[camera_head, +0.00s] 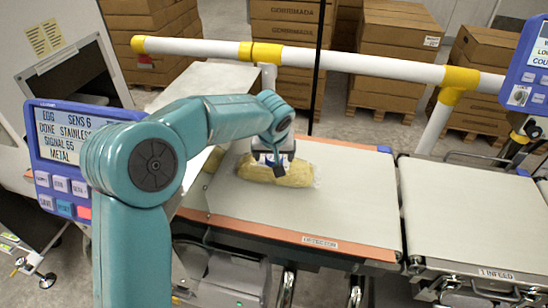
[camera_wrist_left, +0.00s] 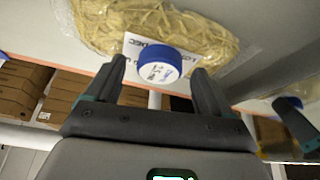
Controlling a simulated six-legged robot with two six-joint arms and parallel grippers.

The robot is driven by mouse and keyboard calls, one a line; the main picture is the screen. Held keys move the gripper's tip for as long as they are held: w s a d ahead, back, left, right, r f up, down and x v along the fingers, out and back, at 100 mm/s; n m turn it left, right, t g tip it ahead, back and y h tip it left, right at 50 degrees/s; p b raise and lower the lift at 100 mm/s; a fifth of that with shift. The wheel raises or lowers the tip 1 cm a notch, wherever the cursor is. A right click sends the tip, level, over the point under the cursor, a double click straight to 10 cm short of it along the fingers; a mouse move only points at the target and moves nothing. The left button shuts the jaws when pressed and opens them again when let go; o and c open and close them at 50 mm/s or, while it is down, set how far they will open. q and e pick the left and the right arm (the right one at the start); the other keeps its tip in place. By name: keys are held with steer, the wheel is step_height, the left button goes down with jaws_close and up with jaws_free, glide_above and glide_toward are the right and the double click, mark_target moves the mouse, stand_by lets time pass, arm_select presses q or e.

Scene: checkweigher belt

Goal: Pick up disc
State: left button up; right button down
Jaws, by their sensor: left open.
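The blue disc (camera_wrist_left: 159,66), with a pale marked face, shows in the left wrist view. It lies in front of a white printed label on a clear bag of yellow, strand-like product (camera_wrist_left: 165,25). My left gripper (camera_wrist_left: 158,72) is open, one finger on each side of the disc, with gaps showing between fingers and disc. In the head view my left gripper (camera_head: 277,168) is over the bag (camera_head: 297,175) on the belt and hides most of the disc. Whether the fingers touch the bag I cannot tell. My right gripper is not in view.
The pale belt (camera_head: 350,205) has orange edges and is clear right of the bag. An infeed conveyor (camera_head: 470,210) adjoins it. A white and yellow rail (camera_head: 350,67) runs behind, with stacked cartons (camera_head: 395,60) beyond. A blue control panel (camera_head: 60,150) stands left.

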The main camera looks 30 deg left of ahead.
arm_select(q)
steer(key=c, duration=1.2)
